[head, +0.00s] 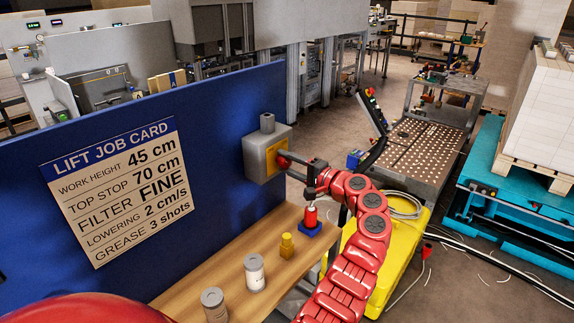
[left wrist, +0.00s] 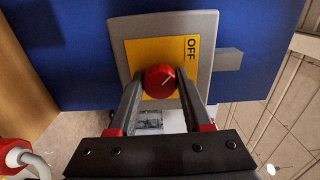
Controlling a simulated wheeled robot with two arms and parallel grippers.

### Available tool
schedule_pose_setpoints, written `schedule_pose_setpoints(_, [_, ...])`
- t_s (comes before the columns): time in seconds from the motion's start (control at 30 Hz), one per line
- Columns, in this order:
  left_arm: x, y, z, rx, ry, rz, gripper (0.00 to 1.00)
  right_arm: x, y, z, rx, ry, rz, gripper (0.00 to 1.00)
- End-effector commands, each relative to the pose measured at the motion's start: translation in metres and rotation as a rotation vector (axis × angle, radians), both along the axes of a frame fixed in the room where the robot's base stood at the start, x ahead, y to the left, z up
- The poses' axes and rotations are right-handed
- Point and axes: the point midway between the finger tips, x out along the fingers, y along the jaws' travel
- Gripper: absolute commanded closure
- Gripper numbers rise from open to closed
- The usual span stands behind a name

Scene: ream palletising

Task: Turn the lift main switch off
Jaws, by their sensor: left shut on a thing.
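The lift main switch is a grey box (head: 255,150) with a yellow plate on the blue panel. Its red round knob (head: 283,162) faces right in the head view. The left wrist view shows the knob (left wrist: 160,80) close up. My left gripper (head: 290,160) is shut on the knob, one finger on each side. My right gripper is not in view.
A wooden shelf (head: 180,290) below the panel holds grey cans (head: 254,271), a yellow bottle (head: 287,246) and a red-topped item (head: 310,217) on a blue base. A job card (head: 120,190) hangs on the blue panel (head: 215,130). A perforated metal table (head: 425,145) stands behind my arm.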

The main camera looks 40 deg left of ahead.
Motion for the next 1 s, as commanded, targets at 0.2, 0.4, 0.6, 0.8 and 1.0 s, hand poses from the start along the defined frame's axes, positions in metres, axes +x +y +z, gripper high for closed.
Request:
schedule_pose_setpoints(0.2, [0.000, 0.000, -0.001, -0.002, 0.001, 0.000, 0.47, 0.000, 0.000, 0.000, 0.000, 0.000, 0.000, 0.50])
schedule_pose_setpoints(0.4, [0.000, 0.000, -0.001, -0.001, 0.001, 0.000, 0.20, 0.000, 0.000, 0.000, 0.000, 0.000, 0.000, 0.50])
schedule_pose_setpoints(0.6, [0.000, 0.000, 0.000, 0.000, 0.001, 0.000, 0.20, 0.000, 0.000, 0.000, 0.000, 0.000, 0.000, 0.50])
schedule_pose_setpoints(0.8, [0.000, -0.016, -0.001, 0.001, 0.000, -0.004, 0.20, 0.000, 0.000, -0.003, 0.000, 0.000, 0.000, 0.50])
schedule_pose_setpoints(1.0, [-0.004, -0.062, -0.003, 0.000, 0.001, -0.005, 0.20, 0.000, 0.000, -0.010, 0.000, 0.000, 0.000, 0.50])
